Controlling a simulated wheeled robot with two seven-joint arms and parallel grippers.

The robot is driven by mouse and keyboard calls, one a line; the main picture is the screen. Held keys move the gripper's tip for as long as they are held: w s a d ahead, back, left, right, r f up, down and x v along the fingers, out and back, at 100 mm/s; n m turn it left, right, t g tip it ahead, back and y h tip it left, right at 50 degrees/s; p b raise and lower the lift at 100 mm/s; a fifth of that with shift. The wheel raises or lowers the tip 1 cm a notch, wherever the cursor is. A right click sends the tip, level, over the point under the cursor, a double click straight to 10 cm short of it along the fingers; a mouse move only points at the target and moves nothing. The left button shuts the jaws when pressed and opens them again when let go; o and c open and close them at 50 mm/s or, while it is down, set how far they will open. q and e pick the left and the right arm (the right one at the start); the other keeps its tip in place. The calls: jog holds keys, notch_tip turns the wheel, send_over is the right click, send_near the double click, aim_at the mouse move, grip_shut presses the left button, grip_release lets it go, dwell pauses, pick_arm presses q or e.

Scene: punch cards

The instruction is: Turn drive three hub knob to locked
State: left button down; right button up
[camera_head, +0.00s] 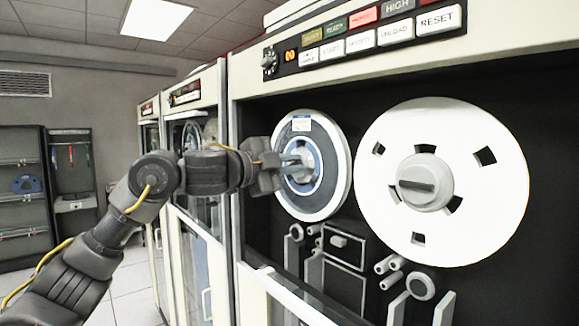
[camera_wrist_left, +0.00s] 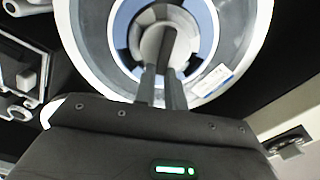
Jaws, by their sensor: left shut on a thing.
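The left tape reel (camera_head: 333,150) has a blue ring and a white label, and it is mounted upright on the tape drive front. Its hub knob is at its centre, mostly hidden by my gripper in the head view. In the left wrist view the grey round hub knob (camera_wrist_left: 165,45) with its raised bar is in plain sight. My left gripper (camera_head: 296,165) reaches in from the left, its two fingers (camera_wrist_left: 162,85) shut on the bar of the hub knob. I cannot read a locked mark. My right gripper is not in view.
A large white reel (camera_head: 480,180) with a grey hub knob (camera_head: 425,183) is mounted to the right. Rollers and guides (camera_head: 345,250) stick out below the reels. A button panel (camera_head: 370,38) runs above. More drive cabinets (camera_head: 190,110) stand at the left.

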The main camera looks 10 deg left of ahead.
pick_arm(q)
jog(key=shift+f+m+b, duration=0.25)
jog(key=shift+m+b, duration=0.1)
jog(key=shift+m, duration=0.75)
jog(key=shift+f+m+b, duration=0.25)
jog(key=shift+m+b, duration=0.1)
jog(key=shift+m, duration=0.75)
jog(key=shift+d, duration=0.1)
jog(key=c, duration=1.5)
grip_release()
jog(key=shift+o, duration=0.2)
jog(key=b+v, duration=0.3)
jog(key=v, duration=0.8)
jog(key=shift+b, duration=0.4)
